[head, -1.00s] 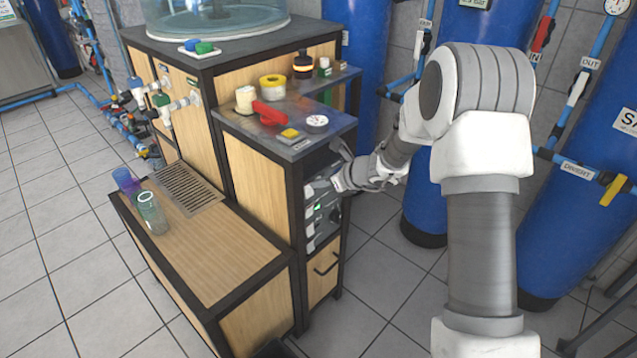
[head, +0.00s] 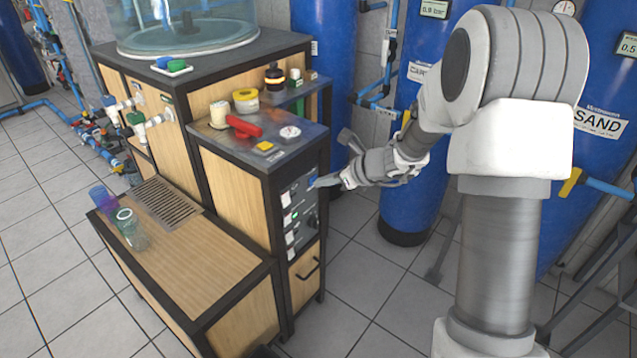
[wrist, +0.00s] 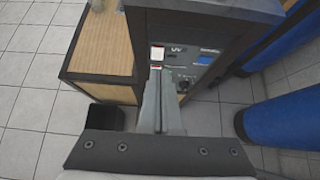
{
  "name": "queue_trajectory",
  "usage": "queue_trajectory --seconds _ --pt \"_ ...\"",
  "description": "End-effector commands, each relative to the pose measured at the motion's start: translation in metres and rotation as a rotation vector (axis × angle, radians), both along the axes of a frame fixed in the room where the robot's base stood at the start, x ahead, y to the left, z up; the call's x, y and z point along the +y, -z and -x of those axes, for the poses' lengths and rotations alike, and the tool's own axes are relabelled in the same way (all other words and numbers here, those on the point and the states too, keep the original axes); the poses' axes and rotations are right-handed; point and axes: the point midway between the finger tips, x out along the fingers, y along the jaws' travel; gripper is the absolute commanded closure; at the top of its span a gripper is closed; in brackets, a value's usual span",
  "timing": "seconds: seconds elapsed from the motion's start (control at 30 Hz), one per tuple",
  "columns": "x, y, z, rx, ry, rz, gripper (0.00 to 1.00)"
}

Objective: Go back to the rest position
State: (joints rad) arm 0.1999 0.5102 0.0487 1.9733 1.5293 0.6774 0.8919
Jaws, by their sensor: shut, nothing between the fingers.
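My gripper (head: 325,182) is in front of the control panel (head: 299,213) on the narrow side of the wooden rack. In the wrist view my gripper (wrist: 163,100) has its fingers together, with nothing between them. In the head view a small gap seems to lie between the fingertips and the panel, but contact is hard to judge. My arm reaches in from the right of the picture.
Blue tanks (head: 415,120) stand behind my arm. Tiled floor (head: 370,320) is free in front.

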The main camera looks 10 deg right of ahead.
Motion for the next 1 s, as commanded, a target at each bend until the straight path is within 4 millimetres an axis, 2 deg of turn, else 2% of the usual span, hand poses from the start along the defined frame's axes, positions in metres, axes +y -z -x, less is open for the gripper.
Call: queue_trajectory --seconds 0.4,0.5,0.57,0.67,0.8,1.0 --pt "0.0 0.0 0.0 -0.001 -0.001 0.001 1.0" --pt "0.002 -0.009 0.004 -0.016 -0.026 0.018 1.0" --pt "0.005 -0.022 0.01 -0.041 -0.068 0.049 1.0" --pt "0.014 -0.053 0.029 -0.109 -0.19 0.135 1.0" --pt "0.026 -0.103 0.07 -0.235 -0.422 0.311 1.0" --pt "0.031 -0.158 0.134 -0.4 -0.755 0.572 1.0"
